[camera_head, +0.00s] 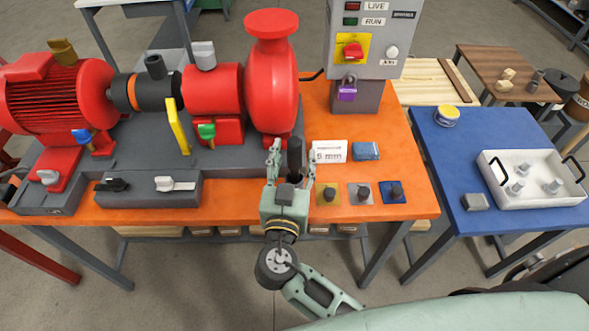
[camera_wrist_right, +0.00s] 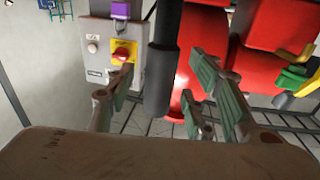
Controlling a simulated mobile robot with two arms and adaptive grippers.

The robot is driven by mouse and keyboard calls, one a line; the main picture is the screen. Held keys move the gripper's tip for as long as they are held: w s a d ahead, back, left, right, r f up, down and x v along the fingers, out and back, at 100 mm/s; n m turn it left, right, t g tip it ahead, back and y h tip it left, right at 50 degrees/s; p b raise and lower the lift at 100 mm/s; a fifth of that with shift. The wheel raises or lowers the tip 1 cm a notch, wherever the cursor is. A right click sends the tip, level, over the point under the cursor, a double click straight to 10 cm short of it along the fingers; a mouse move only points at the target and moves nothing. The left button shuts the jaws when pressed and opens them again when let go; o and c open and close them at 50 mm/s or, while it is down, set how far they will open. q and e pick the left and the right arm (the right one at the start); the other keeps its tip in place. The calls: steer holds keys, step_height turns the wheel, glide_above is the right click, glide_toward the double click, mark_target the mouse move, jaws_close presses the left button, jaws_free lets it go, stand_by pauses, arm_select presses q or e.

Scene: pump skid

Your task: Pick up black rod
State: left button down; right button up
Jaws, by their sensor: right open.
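The black rod (camera_head: 295,152) stands upright near the front edge of the orange bench (camera_head: 240,205), to the right of the red pump. My right gripper (camera_head: 292,168) is open, with one finger on each side of the rod as seen from the head. In the right wrist view the dark rod (camera_wrist_right: 161,65) runs down between the spread fingers of my right gripper (camera_wrist_right: 164,85). I see a gap on both sides and cannot tell any contact. The rod's lower end is hidden in the head view. My left gripper is not in view.
The red pump (camera_head: 272,90) stands close on the left. A control box (camera_head: 365,40) stands behind. A blue table (camera_head: 465,150) holds a white tray (camera_head: 535,200).

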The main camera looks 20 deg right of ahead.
steer(key=shift+w+d+f, duration=0.1)
steer(key=shift+w+d, duration=0.2)
steer(key=shift+w, duration=0.35)
steer(key=shift+c, duration=0.5)
jaws_close()
